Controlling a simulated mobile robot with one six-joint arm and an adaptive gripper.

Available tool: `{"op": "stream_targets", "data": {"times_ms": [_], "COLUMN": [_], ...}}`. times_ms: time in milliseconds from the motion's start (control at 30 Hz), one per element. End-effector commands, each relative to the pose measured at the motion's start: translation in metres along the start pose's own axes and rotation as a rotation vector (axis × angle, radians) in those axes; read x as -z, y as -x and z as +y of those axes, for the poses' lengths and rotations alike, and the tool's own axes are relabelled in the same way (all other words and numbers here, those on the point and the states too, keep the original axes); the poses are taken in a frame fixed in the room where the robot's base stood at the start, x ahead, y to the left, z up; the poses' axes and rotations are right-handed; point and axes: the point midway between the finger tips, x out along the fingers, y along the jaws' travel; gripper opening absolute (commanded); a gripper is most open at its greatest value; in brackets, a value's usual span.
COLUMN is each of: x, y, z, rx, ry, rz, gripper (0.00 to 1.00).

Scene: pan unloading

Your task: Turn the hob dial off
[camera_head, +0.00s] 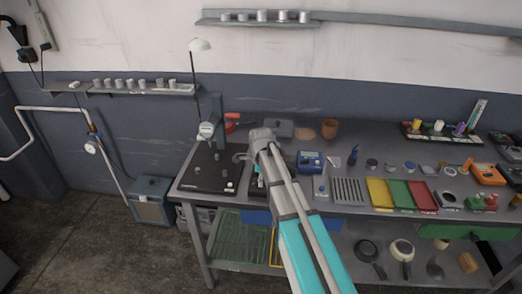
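I cannot pick out the hob dial for certain. A dark flat panel (207,176) with small pale parts on it lies at the left end of the bench; I cannot tell if it is the hob. A dark unit (258,188) beside it is mostly hidden by my arm. My gripper (240,158) is above the bench near the panel's right edge. It is small and partly hidden, so I cannot tell whether its fingers are open or shut, or whether it touches anything.
A blue device (311,161) and a slotted grey plate (347,191) are right of my arm. Yellow (380,194), green (401,194) and red (422,196) trays follow. A lamp (200,46) rises at the back left. Pans (367,251) are on the lower shelf.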

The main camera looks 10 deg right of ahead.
Motion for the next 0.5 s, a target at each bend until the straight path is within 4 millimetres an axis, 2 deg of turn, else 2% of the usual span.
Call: {"op": "stream_targets", "data": {"times_ms": [133,500], "x": [0.0,0.0], "y": [0.003,0.038], "z": [0.0,0.0], "rx": [0.0,0.0], "ry": [-0.087,-0.079], "rz": [0.0,0.0], "gripper": [0.5,0.5]}}
